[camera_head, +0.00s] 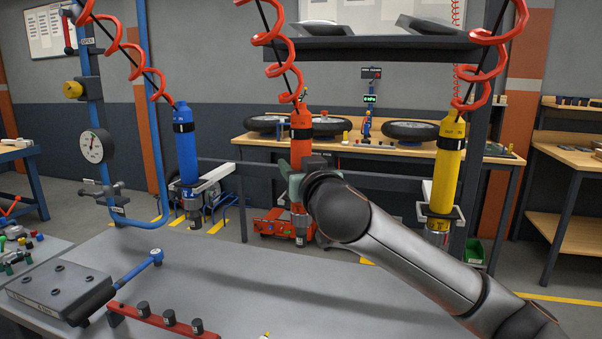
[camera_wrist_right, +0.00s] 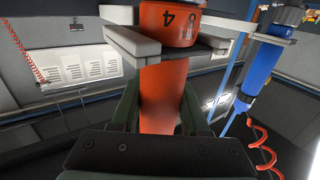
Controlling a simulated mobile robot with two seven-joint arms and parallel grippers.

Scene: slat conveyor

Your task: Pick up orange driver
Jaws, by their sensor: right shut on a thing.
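The orange driver (camera_head: 301,128) hangs upright in the middle of the head view, on a red coiled hose, between a blue driver (camera_head: 186,150) and a yellow driver (camera_head: 447,165). My right gripper (camera_head: 296,180) is around its lower body and shut on it. My right arm comes in from the lower right. In the right wrist view the orange driver (camera_wrist_right: 160,100) stands between the fingers of my right gripper (camera_wrist_right: 160,120), with a light grey holder (camera_wrist_right: 135,45) beside it. The blue driver (camera_wrist_right: 262,62) also shows there at the right. My left gripper is not in view.
A dark shelf (camera_head: 370,48) is above. A bench with wheels (camera_head: 410,130) stands behind.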

